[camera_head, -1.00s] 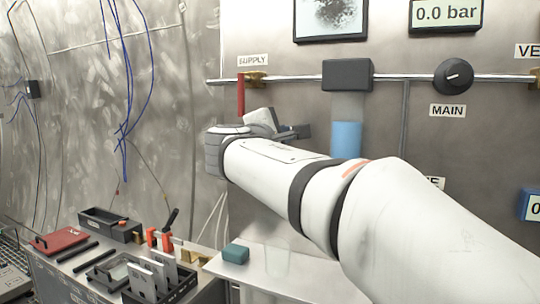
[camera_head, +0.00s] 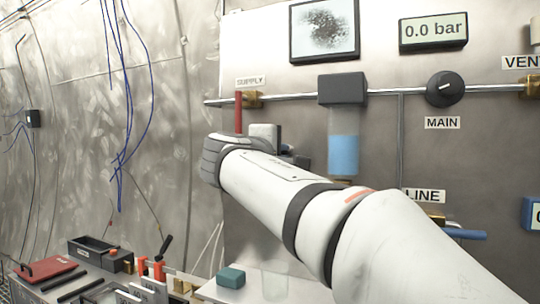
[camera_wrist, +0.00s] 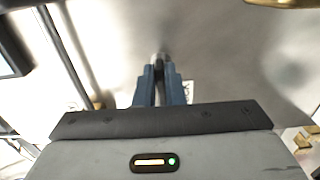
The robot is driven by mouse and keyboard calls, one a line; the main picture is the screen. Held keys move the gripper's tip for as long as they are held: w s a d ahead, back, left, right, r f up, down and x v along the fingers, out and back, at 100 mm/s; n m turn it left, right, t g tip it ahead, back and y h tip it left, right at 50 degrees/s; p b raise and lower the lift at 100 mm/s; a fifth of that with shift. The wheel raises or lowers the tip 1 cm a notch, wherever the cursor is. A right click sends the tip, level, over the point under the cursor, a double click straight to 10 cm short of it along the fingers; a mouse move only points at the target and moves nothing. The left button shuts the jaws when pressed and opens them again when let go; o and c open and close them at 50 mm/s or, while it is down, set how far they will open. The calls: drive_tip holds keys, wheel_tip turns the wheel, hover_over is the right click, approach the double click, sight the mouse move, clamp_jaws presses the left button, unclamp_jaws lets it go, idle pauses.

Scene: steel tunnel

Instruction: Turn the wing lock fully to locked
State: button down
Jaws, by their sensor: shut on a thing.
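My gripper (camera_wrist: 160,80) is shut on a small grey metal piece (camera_wrist: 160,58) at the steel panel, seen between the blue-grey fingertips in the wrist view. This piece looks like the wing lock, but the fingers cover most of it, so its angle cannot be read. A white label (camera_wrist: 188,90) shows partly behind the right finger. In the head view my gripper (camera_head: 292,152) is at the panel, below and right of the SUPPLY label, mostly behind my wrist. The wing lock is hidden in that view.
A red supply handle (camera_head: 239,113) hangs close above my wrist. A blue-filled clear cylinder (camera_head: 343,155) stands just right of my gripper. The MAIN knob (camera_head: 445,89) and a blue lever (camera_head: 463,233) are farther right. A teal block (camera_head: 231,277) lies on the shelf below.

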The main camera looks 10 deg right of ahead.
drive_tip(key=shift+r, duration=0.1)
drive_tip(key=c, duration=1.5)
unclamp_jaws()
drive_tip(key=v, duration=0.8)
drive_tip(key=shift+w, duration=0.1)
